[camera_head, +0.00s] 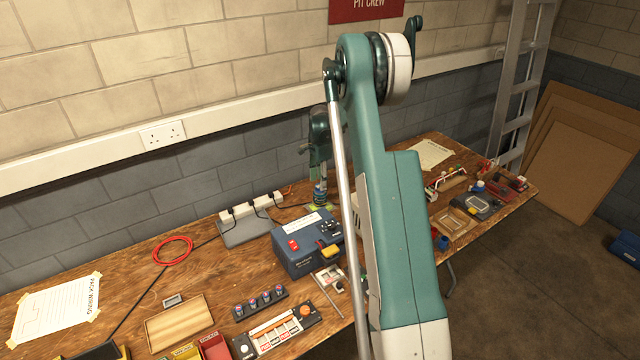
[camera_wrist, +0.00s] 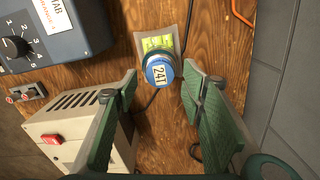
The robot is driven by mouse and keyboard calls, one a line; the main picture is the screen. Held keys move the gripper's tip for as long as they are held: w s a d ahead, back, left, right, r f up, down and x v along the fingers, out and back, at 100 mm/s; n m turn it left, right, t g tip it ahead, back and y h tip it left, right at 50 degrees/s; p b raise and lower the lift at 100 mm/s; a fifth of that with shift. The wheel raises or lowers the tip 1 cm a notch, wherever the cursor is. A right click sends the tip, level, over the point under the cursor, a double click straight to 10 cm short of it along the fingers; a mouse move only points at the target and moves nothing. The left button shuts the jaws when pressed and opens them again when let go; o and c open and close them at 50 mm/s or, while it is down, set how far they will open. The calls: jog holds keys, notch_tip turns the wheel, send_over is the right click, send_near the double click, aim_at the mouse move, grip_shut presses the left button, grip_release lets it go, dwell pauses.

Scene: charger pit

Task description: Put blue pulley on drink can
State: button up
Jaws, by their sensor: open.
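In the wrist view my gripper (camera_wrist: 160,88) is open, with one green finger on each side of the picture and the pulley between and just beyond the tips. I see no clear contact. I cannot pick out the drink can for certain; my arm hides part of the bench in the head view.
A blue control box (camera_head: 306,245) stands beside the pulley. A beige vented box (camera_wrist: 85,130) is close to the left finger in the wrist view. A power strip (camera_head: 250,207), a small blue cylinder (camera_head: 443,243) and trays (camera_head: 456,222) are also on the bench.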

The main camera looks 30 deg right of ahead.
aim_at(319, 187)
notch_tip(319, 187, up, 10)
jog(key=shift+r, duration=0.15)
dwell(0.3)
dwell(0.6)
jog(key=s+a+r+n+t, duration=0.3)
jog(key=s+a+r+n, duration=0.7)
jog(key=s+a+r, duration=1.15)
jog(key=s+a+f+n+t, duration=0.1)
jog(key=s+a+n, duration=0.4)
jog(key=s, duration=0.8)
jog(key=s+a+f+n+t, duration=0.2)
jog(key=s+a+n, duration=0.3)
jog(key=s+a, duration=0.6)
jog(key=shift+s+a+t, duration=0.15)
jog(key=shift+s+t, duration=0.45)
jog(key=shift+s, duration=0.3)
